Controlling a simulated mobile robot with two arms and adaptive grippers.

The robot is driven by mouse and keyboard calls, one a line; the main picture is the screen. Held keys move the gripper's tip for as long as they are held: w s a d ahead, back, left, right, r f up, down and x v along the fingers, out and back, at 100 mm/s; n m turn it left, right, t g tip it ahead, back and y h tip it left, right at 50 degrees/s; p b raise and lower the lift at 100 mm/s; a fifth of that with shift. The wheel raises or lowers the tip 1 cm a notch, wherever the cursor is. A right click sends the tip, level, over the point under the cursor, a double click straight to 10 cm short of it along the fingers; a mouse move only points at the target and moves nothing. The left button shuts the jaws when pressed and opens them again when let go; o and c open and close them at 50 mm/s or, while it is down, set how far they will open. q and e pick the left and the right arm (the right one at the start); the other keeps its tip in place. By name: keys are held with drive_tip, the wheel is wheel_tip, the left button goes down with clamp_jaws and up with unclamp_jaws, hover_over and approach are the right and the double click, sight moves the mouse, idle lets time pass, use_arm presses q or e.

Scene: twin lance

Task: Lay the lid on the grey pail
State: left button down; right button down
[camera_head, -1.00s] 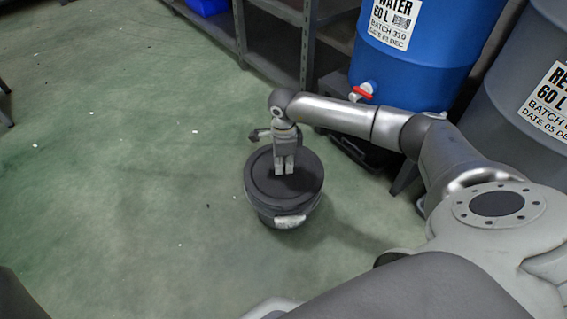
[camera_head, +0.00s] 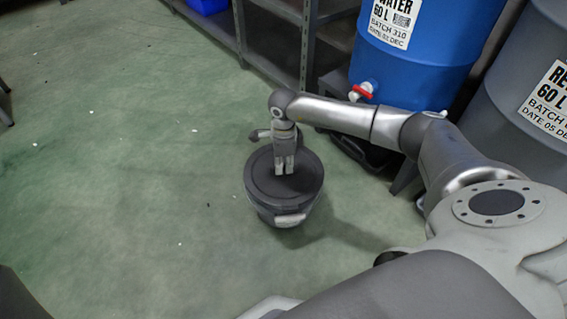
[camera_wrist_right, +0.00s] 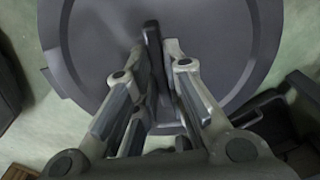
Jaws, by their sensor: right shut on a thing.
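The grey pail (camera_head: 280,215) stands on the green floor in the middle of the head view, with a pale patch on its front. The round dark grey lid (camera_head: 263,180) covers its top; I cannot tell whether the rim is fully seated or a small gap is left. My right gripper (camera_head: 284,172) points down over the middle of the lid. In the right wrist view its fingers (camera_wrist_right: 163,105) are shut on the lid's upright dark handle (camera_wrist_right: 153,45), and the lid (camera_wrist_right: 95,40) fills most of the picture. My left gripper is out of view.
A blue water barrel (camera_head: 425,60) with a red tap and a grey barrel (camera_head: 510,85) stand at the upper right. A metal shelf (camera_head: 305,50) stands behind the pail.

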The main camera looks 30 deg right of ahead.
drive_tip(key=shift+f, duration=0.15)
drive_tip(key=c, duration=1.4)
unclamp_jaws()
drive_tip(key=o, duration=0.5)
